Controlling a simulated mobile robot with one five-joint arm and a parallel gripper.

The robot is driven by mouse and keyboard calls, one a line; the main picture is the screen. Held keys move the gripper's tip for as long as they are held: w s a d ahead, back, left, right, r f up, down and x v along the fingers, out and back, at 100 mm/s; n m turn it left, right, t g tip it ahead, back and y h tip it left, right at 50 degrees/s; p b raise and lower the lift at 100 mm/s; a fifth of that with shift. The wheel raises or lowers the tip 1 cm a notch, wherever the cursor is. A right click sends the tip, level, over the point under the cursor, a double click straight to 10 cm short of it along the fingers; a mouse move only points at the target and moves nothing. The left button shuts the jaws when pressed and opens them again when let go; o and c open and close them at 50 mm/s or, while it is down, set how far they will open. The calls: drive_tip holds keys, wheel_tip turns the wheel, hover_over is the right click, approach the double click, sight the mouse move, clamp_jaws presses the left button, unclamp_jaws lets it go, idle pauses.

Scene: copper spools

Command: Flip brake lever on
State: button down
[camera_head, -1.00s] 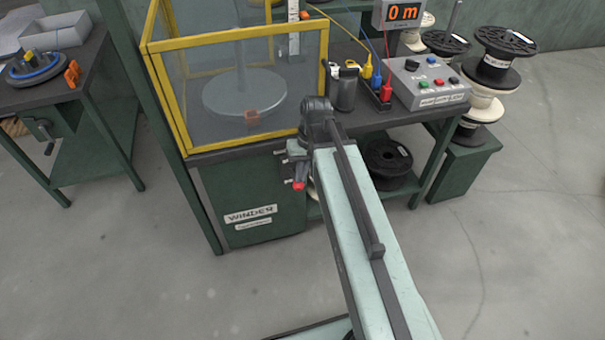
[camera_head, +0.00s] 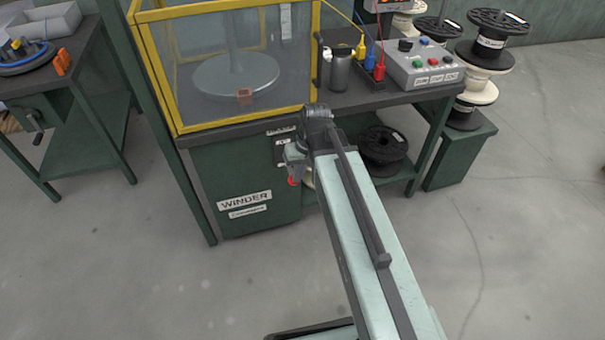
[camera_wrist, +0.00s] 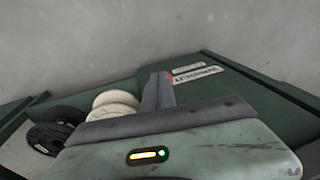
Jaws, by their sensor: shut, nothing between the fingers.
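The brake lever shows only as a small red knob (camera_head: 293,182) on the front of the green winder cabinet (camera_head: 205,165), below the bench top. My gripper (camera_wrist: 158,90) is shut and empty, its grey fingers together in the wrist view. The red knob (camera_wrist: 169,75) shows right at the fingertips there; I cannot tell whether they touch it. In the head view my wrist hangs just above the knob and covers most of the lever. The lever's exact angle is hidden.
A yellow-framed guard box (camera_head: 230,120) stands on the bench above. A control box (camera_head: 425,65) and a dark canister (camera_head: 340,72) are to its right. A black spool (camera_head: 384,148) sits on the lower shelf. The floor in front is open.

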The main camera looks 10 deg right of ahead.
drive_tip(key=d+b+x, duration=0.1)
drive_tip(key=b+x, duration=0.4)
drive_tip(key=x, duration=0.1)
drive_tip(key=shift+s+f, duration=0.25)
drive_tip(key=shift+s, duration=0.1)
drive_tip(key=shift+d+r, duration=0.1)
